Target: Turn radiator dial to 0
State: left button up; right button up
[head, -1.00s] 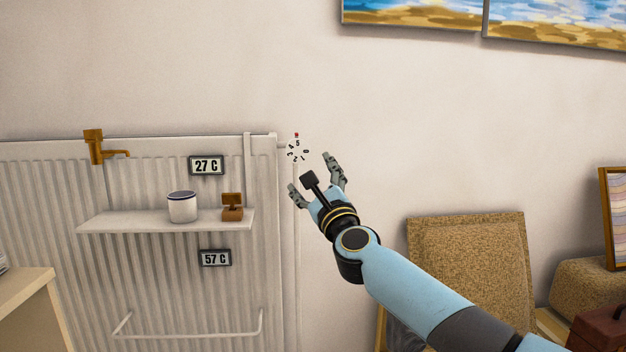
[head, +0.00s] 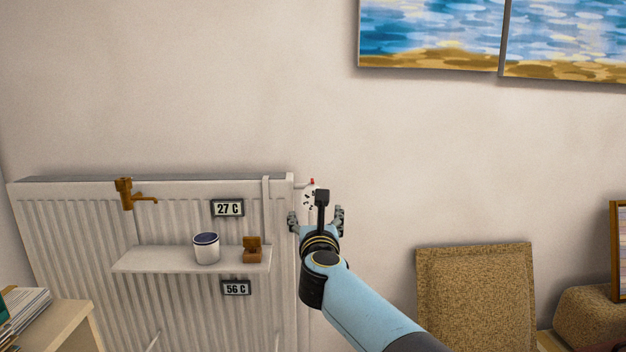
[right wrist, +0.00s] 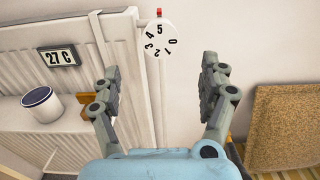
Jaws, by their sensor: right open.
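The radiator dial (right wrist: 160,40) is a white disc with black numbers at the radiator's top right corner. In the right wrist view a red marker (right wrist: 159,12) sits above it, and the 5 is nearest that marker. In the head view the dial (head: 309,198) is partly hidden behind my right gripper (head: 316,218). My right gripper is open and empty, its fingers pointing at the wall. In the right wrist view the dial lies beyond and between the two fingertips (right wrist: 160,72), apart from them. My left gripper is not in view.
The white radiator (head: 75,225) carries a shelf (head: 150,262) with a white tin (head: 206,248) and a small brown box (head: 252,250). Displays read 27 C (head: 228,208) and 56 C (head: 236,288). A brown tap (head: 126,194) is at left. A cork-like panel (head: 475,295) leans at right.

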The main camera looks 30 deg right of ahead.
aim_at(313, 201)
jog(key=b+x, duration=0.2)
jog(key=x, duration=0.9)
jog(key=shift+a, duration=0.1)
jog(key=shift+c, duration=0.4)
jog(key=c, duration=1.1)
